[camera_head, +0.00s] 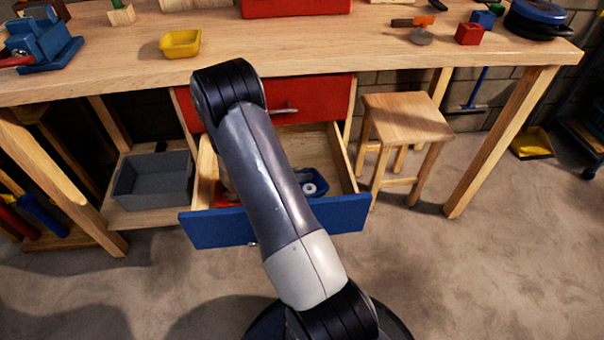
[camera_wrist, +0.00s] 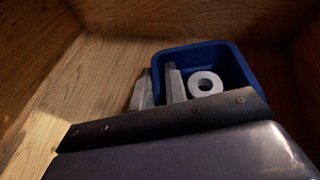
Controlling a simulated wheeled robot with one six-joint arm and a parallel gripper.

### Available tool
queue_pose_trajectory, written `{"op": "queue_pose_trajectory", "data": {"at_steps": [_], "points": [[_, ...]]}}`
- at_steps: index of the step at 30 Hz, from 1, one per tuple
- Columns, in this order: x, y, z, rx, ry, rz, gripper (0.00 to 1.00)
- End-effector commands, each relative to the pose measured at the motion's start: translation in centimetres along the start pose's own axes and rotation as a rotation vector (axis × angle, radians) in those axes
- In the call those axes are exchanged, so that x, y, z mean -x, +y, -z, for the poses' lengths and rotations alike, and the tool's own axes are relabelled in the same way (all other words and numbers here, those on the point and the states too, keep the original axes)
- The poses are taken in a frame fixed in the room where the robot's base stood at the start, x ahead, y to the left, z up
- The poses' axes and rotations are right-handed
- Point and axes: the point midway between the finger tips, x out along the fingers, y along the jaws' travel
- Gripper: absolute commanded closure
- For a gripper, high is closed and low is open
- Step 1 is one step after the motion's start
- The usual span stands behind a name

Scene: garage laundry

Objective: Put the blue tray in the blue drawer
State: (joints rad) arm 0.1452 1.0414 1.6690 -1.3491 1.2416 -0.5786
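The blue drawer (camera_head: 210,229) is pulled open under the workbench. The blue tray (camera_head: 319,180) is inside it, partly hidden behind my arm, with a white ring in it. In the wrist view the tray (camera_wrist: 228,55) is within the drawer's wooden walls, the white ring (camera_wrist: 206,84) inside it. My gripper (camera_wrist: 159,85) has one grey finger outside the tray's left wall and one inside, close together with the wall between them. Whether the tray's underside touches the drawer floor is hidden. My gripper is hidden by my arm in the head view.
A shut red drawer (camera_head: 322,98) sits above the open one. A grey bin (camera_head: 152,180) stands left on a low shelf, a wooden stool (camera_head: 405,117) at the right. A yellow tray (camera_head: 180,43) is on the workbench (camera_head: 340,52). The floor in front is clear.

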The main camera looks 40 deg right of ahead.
Motion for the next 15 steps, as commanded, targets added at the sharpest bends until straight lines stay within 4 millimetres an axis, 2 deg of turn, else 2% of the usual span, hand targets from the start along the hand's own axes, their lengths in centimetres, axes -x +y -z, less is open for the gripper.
{"op": "queue_pose_trajectory", "data": {"at_steps": [4,13,15], "points": [[0.0,0.0,0.0,0.000,0.000,0.000,0.76],[0.2,-0.1,-0.5,0.000,0.000,0.000,0.76],[1.2,0.0,-0.4,0.000,0.000,-0.002,0.76]]}}
